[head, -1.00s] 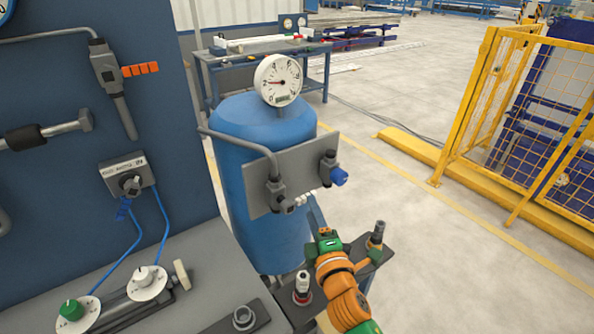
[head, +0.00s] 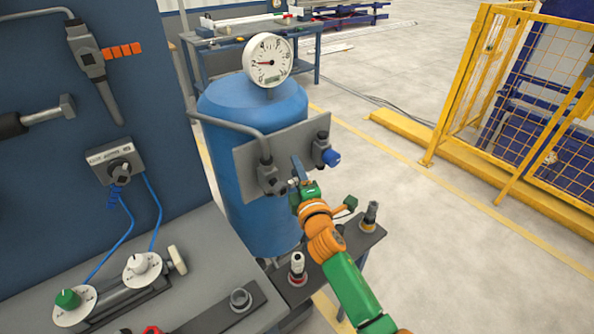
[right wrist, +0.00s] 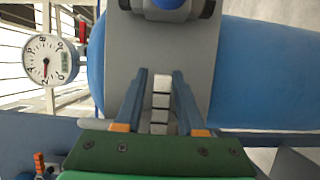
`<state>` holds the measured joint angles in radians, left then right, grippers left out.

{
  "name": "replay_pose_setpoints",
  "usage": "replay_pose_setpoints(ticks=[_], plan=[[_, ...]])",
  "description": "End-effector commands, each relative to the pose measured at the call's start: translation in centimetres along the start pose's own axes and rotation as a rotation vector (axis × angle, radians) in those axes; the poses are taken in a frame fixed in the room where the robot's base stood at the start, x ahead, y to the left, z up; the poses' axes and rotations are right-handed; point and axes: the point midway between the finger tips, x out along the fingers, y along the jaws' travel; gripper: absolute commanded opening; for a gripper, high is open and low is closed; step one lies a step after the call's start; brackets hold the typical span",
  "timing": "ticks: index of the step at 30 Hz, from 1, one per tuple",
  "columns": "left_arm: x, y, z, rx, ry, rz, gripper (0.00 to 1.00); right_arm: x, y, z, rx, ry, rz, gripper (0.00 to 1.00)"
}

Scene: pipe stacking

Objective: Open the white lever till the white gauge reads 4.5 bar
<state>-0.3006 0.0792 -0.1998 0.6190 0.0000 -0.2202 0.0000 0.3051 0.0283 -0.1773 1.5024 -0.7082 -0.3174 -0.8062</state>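The white lever (right wrist: 160,100) shows in the right wrist view as a pale, segmented bar between the two fingers of my right gripper (right wrist: 160,98). The fingers are open, one on each side of it, with a gap on both sides. In the head view my right gripper (head: 300,172) is at the lower edge of the grey plate and hides most of the lever. The white gauge (head: 268,61) stands above the blue tank; its red needle points left, and its exact reading is too small to tell. It also shows in the right wrist view (right wrist: 48,60). My left gripper is not in view.
The grey plate (head: 285,150) on the blue tank (head: 225,125) also carries a blue knob (head: 331,157) to the right. A low shelf with a red-and-white fitting (head: 297,265) and a dark fitting (head: 370,213) lies below my arm. A workbench is at left.

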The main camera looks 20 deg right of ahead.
Motion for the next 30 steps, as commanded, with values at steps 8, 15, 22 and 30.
replay_pose_setpoints(ticks=[8,15,22,30], plan=[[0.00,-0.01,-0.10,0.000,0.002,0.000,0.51,-0.01,0.00,0.00,0.000,0.000,0.000,0.00],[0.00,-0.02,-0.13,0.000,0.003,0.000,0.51,-0.02,0.02,0.01,0.000,0.000,0.001,0.00],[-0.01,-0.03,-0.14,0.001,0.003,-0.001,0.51,-0.01,0.05,0.01,0.000,0.000,0.001,0.00],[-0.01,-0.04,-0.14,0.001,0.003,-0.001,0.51,-0.01,0.08,0.00,0.000,0.000,0.002,0.00]])
